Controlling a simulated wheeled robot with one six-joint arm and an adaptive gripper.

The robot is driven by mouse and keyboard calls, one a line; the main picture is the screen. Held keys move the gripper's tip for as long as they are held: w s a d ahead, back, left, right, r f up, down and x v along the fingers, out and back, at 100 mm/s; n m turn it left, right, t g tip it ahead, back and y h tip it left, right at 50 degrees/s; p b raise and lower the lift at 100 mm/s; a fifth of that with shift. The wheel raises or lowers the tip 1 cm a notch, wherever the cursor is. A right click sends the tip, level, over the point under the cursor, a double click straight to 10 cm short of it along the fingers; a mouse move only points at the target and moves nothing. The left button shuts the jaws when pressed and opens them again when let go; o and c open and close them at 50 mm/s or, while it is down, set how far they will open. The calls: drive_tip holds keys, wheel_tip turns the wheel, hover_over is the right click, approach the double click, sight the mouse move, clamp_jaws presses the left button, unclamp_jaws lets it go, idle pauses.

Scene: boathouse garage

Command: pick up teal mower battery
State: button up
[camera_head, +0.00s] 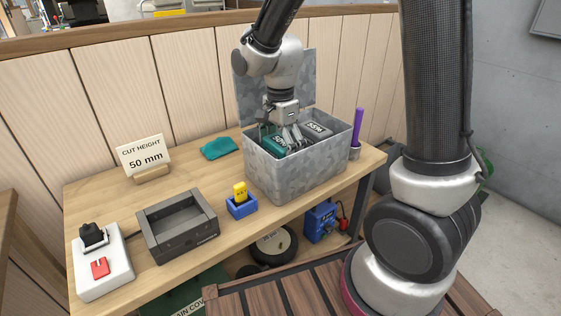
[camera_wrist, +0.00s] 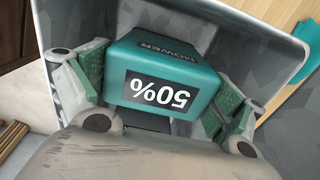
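The teal mower battery (camera_wrist: 160,82), labelled "MOWER" and "50%", is inside the grey metal box (camera_head: 300,176). In the head view its teal top (camera_head: 278,144) shows just under my gripper (camera_head: 281,134). In the wrist view my gripper's two fingers, with green pads, stand on either side of the battery (camera_wrist: 155,88). The pads are very close to its sides; I cannot tell whether they press on it. A dark grey battery (camera_head: 317,129) marked "55%" lies beside it in the box. The lower part of the teal battery is hidden.
The box's lid (camera_head: 297,82) stands open behind it. On the wooden bench are a teal cloth (camera_head: 219,148), a yellow item in a blue holder (camera_head: 241,204), a dark tray (camera_head: 178,226), a white switch panel (camera_head: 103,270), a "50 mm" sign (camera_head: 146,157) and a purple stick (camera_head: 357,127).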

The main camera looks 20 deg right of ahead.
drive_tip(key=c, duration=1.2)
drive_tip(key=shift+r, duration=0.1)
